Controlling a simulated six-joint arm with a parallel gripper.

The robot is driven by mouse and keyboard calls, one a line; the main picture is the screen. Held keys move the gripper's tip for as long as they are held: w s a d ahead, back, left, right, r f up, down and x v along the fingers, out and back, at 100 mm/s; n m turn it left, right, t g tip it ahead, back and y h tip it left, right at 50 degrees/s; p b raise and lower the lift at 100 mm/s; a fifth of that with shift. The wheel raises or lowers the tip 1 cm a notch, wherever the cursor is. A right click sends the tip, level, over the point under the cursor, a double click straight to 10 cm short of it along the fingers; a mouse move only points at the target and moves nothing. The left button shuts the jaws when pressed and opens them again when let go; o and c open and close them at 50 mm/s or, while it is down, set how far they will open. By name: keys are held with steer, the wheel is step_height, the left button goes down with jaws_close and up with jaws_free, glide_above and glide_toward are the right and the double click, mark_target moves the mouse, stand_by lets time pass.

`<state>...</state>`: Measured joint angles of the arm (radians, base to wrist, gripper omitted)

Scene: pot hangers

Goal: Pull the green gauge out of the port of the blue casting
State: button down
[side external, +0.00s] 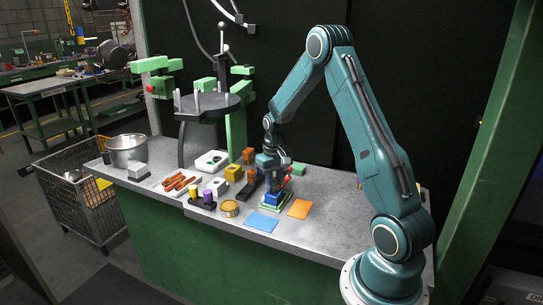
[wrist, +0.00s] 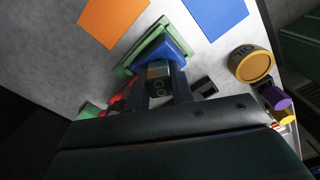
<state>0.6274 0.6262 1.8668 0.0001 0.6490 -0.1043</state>
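The blue casting (side external: 272,199) stands on a light green base (side external: 265,208) on the bench. In the wrist view the blue casting (wrist: 176,48) and its green base (wrist: 149,46) lie just beyond my fingers. My gripper (side external: 270,179) points down directly over the casting. In the wrist view my gripper (wrist: 162,88) has one finger on each side of the dark green gauge (wrist: 158,76), which bears "GO" lettering. The gauge fills the space between the fingers with no clear gap. Its lower end and the port are hidden.
A red part (side external: 287,182) is close beside the casting. Orange (side external: 299,208) and blue (side external: 262,222) flat squares lie in front. The bench is clear at right.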

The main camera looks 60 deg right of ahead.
mark_target(274, 180)
steer(key=shift+r, duration=0.9)
stand_by(1.3)
steer(key=shift+r, duration=0.35)
steer(key=shift+r, duration=0.35)
steer(key=shift+r, duration=0.7)
steer(key=shift+r, duration=0.35)
steer(key=shift+r, duration=0.35)
steer(key=shift+r, duration=0.25)
steer(key=shift+a, duration=0.1)
